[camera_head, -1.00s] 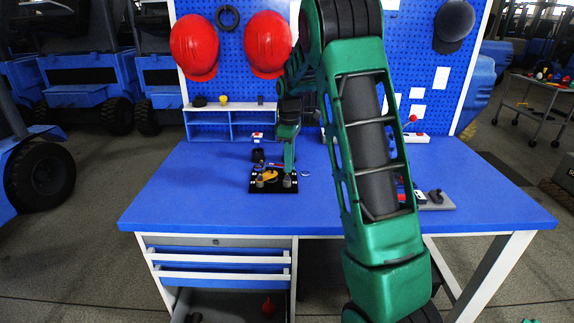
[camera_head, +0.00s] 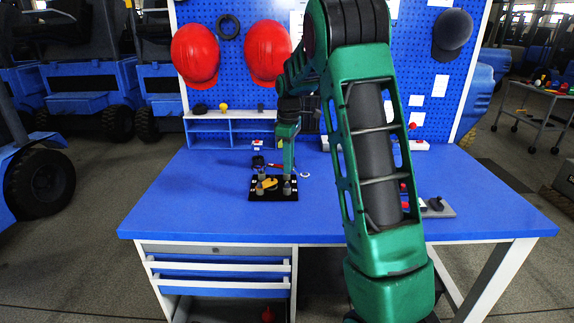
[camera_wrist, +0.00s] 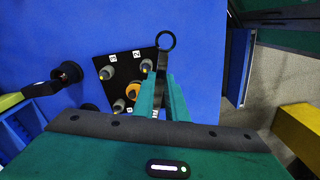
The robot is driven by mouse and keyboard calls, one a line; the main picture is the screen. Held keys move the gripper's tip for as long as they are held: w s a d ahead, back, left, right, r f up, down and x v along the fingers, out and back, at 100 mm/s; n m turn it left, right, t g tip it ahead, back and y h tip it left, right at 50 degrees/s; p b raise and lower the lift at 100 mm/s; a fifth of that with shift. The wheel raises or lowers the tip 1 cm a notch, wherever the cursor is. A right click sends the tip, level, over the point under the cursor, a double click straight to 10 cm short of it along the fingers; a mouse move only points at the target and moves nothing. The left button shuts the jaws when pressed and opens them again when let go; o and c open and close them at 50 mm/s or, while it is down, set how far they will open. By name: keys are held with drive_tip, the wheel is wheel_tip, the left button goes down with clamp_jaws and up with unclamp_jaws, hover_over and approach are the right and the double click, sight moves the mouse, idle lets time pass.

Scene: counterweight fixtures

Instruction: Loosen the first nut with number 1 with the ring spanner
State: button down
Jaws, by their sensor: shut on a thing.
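A black plate (camera_head: 272,197) with several upright grey posts lies on the blue table. In the wrist view the plate (camera_wrist: 100,68) carries small white number labels, and 2 (camera_wrist: 137,54) and 3 (camera_wrist: 113,58) are legible. A round orange piece (camera_wrist: 118,92) sits among the posts. My gripper (camera_wrist: 163,82) is shut on the dark ring spanner (camera_wrist: 172,47), over the plate's right side in the wrist view. One ring of the spanner sticks out past the plate's edge, empty. My fingers hide its other end and the nut there. In the head view my gripper (camera_head: 288,175) points straight down.
A black round part (camera_wrist: 70,72) stands beside the plate. A grey tray (camera_head: 438,208) with a dark part lies at the right of the table. Blue shelves (camera_head: 212,132) stand at the back. The table's front left is clear.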

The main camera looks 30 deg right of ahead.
drive_tip(key=s+a+f+m, duration=0.2)
drive_tip(key=a+f+m, duration=0.2)
drive_tip(key=m, duration=0.1)
drive_tip(key=shift+s+a+m, duration=0.2)
drive_tip(key=shift+s+m, duration=0.05)
drive_tip(key=shift+m, duration=0.05)
idle(0.5)
drive_tip(key=shift+f, duration=1.55)
idle(1.8)
idle(0.4)
drive_tip(key=shift+w+d+f+n, duration=0.1)
drive_tip(key=shift+w+d+n, duration=0.2)
drive_tip(key=shift+d+n, duration=0.5)
drive_tip(key=shift+w+d+n, duration=0.25)
drive_tip(key=shift+d+n, duration=0.4)
drive_tip(key=shift+n, duration=0.15)
drive_tip(key=shift+r, duration=0.2)
drive_tip(key=shift+r, duration=1.95)
